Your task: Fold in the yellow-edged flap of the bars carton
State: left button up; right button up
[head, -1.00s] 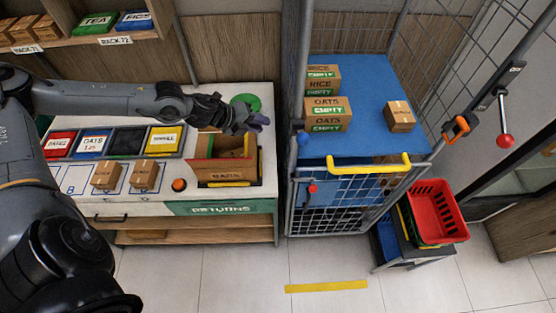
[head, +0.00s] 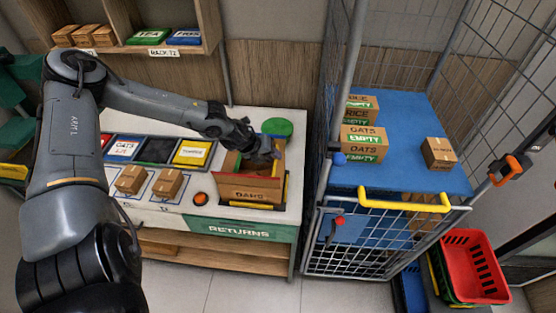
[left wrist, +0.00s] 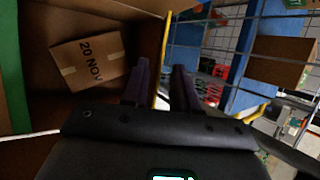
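The bars carton (head: 248,190) stands open-topped at the right end of the returns counter, its label facing front. A yellow edge (head: 286,188) shows at its right side, and another yellow strip lies low along its front. My left gripper (head: 274,153) is at the top right of the carton. In the left wrist view, its two dark fingers (left wrist: 160,82) are apart, with a yellow edge (left wrist: 159,101) showing in the gap. A small box marked 20 NOV (left wrist: 88,60) lies inside the carton. The right gripper is out of view.
The wire cage trolley (head: 385,240) with a blue shelf stands close to the carton's right. A green disc (head: 277,127) is behind the carton. Left of it are an orange button (head: 201,198), two small boxes (head: 148,181) and coloured bins (head: 192,153).

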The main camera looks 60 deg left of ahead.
aim_at(279, 165)
pick_arm(q)
jog(key=shift+b+x, duration=0.35)
jog(key=shift+x, duration=1.8)
grip_shut()
